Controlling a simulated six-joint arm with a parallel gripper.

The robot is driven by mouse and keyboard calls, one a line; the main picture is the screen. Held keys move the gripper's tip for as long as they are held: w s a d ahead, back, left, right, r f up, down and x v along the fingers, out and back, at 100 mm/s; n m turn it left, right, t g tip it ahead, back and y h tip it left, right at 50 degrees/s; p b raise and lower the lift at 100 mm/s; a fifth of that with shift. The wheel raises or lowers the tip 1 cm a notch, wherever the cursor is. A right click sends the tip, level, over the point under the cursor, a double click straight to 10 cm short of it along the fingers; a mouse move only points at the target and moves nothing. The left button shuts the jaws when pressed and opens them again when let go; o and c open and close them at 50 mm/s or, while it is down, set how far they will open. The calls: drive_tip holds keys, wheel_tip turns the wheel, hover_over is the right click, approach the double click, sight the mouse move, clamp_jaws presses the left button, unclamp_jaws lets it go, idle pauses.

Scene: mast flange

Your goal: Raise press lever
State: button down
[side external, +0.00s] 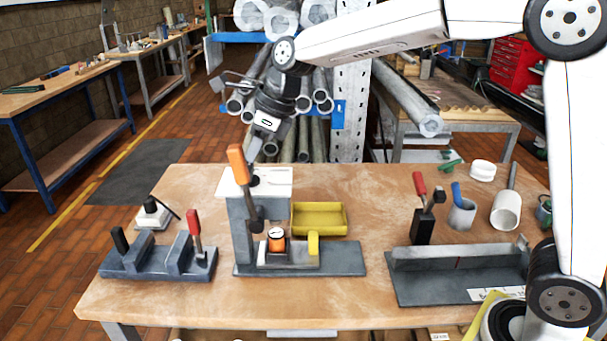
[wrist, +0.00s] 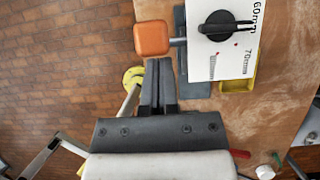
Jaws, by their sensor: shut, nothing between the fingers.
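The press (side external: 243,225) stands mid-table with a grey column and a white top plate (side external: 275,182). Its lever has an orange handle (side external: 238,163) that points up, tilted slightly left, on a dark arm rising from the press's front. In the wrist view the orange handle (wrist: 151,39) lies just beyond my fingertips, beside the white plate with its black knob (wrist: 217,26). My gripper (side external: 256,157) is shut and empty, close to the handle's right in the side view. It also shows in the wrist view (wrist: 158,64). Whether it touches the handle, I cannot tell.
A small orange-and-black part (side external: 276,239) sits on the press base. A yellow tray (side external: 333,219) lies behind it. A grey fixture with a red-handled clamp (side external: 194,225) stands left; an angled fixture (side external: 455,258) and cups stand right. The front table strip is clear.

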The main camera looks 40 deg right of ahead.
drive_tip(key=shift+w+a+r, duration=0.1)
drive_tip(key=shift+w+a, duration=0.2)
drive_tip(key=shift+a, duration=0.15)
idle(0.4)
drive_tip(key=v, duration=1.1)
drive_tip(key=shift+d+r, duration=0.25)
drive_tip(key=shift+r, duration=0.1)
drive_tip(key=shift+s+f, duration=0.1)
